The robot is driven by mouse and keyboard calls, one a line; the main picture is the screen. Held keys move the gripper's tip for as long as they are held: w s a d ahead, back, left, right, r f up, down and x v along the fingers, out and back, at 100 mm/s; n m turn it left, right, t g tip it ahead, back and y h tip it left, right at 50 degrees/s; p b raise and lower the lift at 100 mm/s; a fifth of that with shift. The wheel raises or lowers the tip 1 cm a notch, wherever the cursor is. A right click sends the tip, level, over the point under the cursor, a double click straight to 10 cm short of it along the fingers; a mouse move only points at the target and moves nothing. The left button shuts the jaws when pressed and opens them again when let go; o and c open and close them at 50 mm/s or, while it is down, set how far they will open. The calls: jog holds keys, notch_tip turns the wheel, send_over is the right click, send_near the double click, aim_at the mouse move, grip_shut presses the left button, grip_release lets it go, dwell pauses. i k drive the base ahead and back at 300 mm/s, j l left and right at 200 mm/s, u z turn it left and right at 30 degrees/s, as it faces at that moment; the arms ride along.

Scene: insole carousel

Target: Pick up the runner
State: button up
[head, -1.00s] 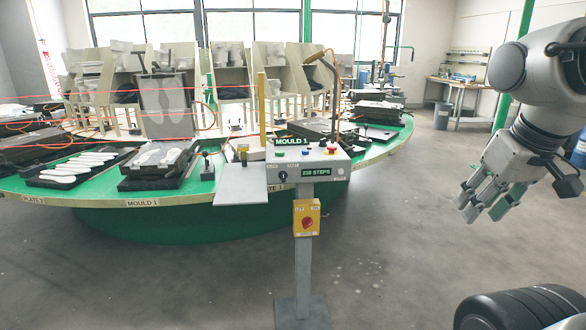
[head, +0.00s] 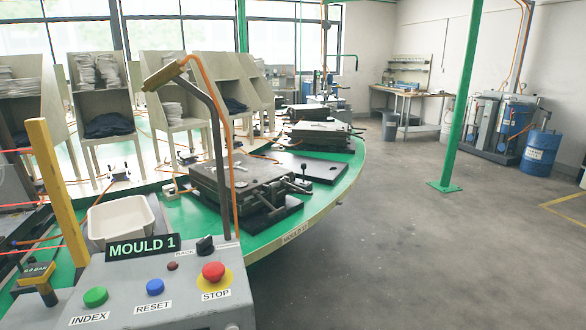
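No piece in view can be named as the runner with certainty. A small pale piece (head: 240,168) lies on top of a grey mould (head: 262,190) on the green carousel, too small to make out clearly. My gripper is not in the current head view, so its state and anything in it are hidden.
The control panel (head: 150,285) fills the lower left, with a bent pole (head: 216,125) and a yellow post (head: 58,190) rising nearby. A white bin (head: 122,215) stands behind it.

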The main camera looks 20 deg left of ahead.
aim_at(236, 164)
jog(key=i+u, duration=0.2)
jog(key=i, duration=0.3)
jog(key=i+l+u, duration=0.15)
jog(key=i, duration=0.35)
jog(key=i+u, duration=0.8)
jog(key=i+l+u, duration=0.15)
jog(key=u, duration=0.2)
jog(key=i+l+u, duration=0.4)
jog(key=j, duration=0.1)
